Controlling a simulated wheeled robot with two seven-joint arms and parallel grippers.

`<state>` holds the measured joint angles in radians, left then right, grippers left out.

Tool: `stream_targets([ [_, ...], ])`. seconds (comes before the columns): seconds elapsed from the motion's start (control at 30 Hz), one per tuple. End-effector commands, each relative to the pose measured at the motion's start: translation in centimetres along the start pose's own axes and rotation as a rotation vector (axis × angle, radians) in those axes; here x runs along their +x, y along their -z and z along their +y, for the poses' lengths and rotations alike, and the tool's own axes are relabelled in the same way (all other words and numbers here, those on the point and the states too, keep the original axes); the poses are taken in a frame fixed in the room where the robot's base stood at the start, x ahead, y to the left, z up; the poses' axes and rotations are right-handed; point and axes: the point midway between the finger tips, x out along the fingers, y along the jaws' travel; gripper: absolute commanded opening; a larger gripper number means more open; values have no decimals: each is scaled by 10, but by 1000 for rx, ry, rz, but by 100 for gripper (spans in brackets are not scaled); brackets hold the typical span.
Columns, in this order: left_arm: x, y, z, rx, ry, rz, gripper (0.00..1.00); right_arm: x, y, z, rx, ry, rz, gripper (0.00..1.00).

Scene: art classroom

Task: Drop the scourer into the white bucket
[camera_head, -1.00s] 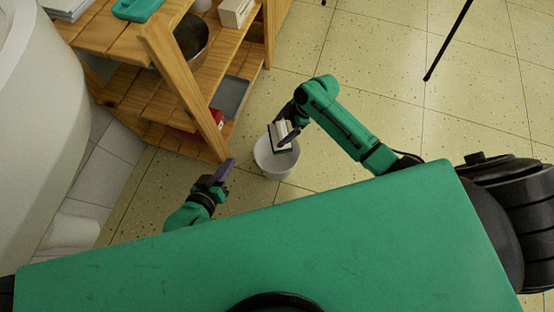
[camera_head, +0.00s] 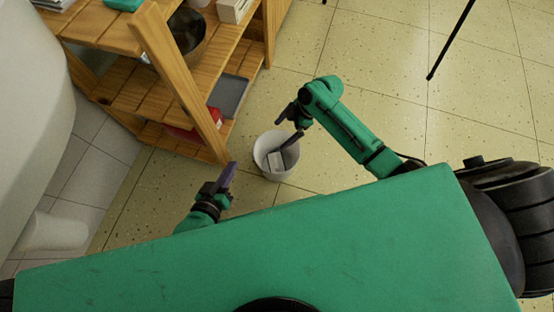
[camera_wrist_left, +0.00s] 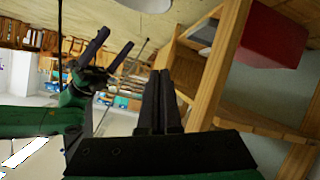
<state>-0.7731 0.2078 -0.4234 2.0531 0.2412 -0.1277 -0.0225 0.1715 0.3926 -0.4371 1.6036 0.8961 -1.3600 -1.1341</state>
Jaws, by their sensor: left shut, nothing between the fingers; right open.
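The white bucket (camera_head: 261,150) stands upright on the floor beside the wooden shelf. The scourer (camera_head: 275,161), a pale block with a dark side, lies inside the bucket. My right gripper (camera_head: 285,131) is open and empty above the bucket, with one finger over its opening. It also shows with its fingers apart in the left wrist view (camera_wrist_left: 113,52). My left gripper (camera_head: 231,168) is shut and empty, left of the bucket and apart from it. Its two dark fingers lie together in the left wrist view (camera_wrist_left: 160,80).
A wooden shelf unit (camera_head: 166,68) stands left of the bucket, holding a dark bowl (camera_head: 188,32), a grey tray (camera_head: 230,95) and a red object (camera_head: 211,118). A thin black leg (camera_head: 450,40) stands at the upper right. Tiled floor (camera_head: 380,75) between is clear.

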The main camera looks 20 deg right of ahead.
Motion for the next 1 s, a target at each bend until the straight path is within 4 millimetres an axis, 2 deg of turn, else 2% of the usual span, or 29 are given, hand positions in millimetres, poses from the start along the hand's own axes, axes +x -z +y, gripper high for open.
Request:
stream_targets([
  [0.03,-6,14,5,5,-1,-8,0,-18,3,1,-1,-3,-3,100],
  [0.1,-12,28,8,15,0,-20,0,-40,3,1,0,-3,-4,100],
  [0.23,-20,45,12,29,8,-73,0,-81,3,0,0,-2,-4,100],
  [0.43,-31,53,-7,71,70,-265,0,-115,2,0,0,-1,-2,100],
  [0.6,-40,53,-16,82,99,-351,0,-129,1,0,-1,0,-1,100],
  [1.0,-40,52,-18,83,103,-362,0,-129,0,0,0,-1,0,100],
])
